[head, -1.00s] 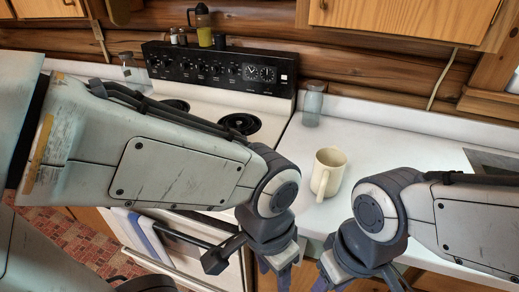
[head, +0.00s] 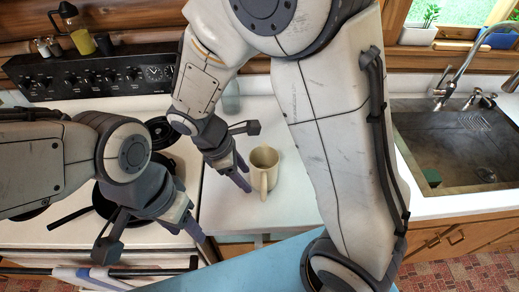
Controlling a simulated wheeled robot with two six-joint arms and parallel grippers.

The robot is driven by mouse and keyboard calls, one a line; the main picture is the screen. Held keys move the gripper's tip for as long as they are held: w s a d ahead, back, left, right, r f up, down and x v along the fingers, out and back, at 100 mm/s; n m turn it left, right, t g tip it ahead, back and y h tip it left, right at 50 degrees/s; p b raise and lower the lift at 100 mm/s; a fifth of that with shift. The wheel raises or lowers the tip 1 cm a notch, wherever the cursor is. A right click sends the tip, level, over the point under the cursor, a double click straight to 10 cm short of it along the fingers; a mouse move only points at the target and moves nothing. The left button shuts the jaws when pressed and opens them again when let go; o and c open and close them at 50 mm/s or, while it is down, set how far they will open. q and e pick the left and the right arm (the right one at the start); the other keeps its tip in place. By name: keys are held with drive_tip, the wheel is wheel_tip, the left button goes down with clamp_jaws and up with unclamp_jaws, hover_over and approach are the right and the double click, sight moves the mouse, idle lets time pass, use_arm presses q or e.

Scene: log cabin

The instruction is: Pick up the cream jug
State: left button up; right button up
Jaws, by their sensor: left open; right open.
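The cream jug (head: 264,172) stands upright on the white counter, just right of the stove, with its handle toward me. My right gripper (head: 243,175) is open and close to the jug's left side, pointing down and toward me. Its fingers are seen nearly edge-on, and I cannot tell whether they touch the jug. No finger is visibly around the jug. My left gripper (head: 192,224) is open and empty over the front right part of the stove, to the left of the jug.
A dark pan (head: 72,217) sits on the stove, partly hidden by my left gripper. A glass jar (head: 231,98) stands behind the jug, partly covered by my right arm. A sink (head: 455,150) is to the right. Counter around the jug is bare.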

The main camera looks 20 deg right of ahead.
approach(262, 200)
drive_tip(key=w+d+f, duration=0.1)
drive_tip(key=d, duration=0.1)
drive_tip(key=shift+n, duration=0.4)
drive_tip(key=x, duration=0.4)
drive_tip(key=shift+s+f+p, duration=0.3)
drive_tip(key=shift+s+f, duration=0.05)
drive_tip(key=shift+d+f, duration=0.15)
drive_tip(key=shift+f, duration=0.3)
clamp_jaws()
idle(0.4)
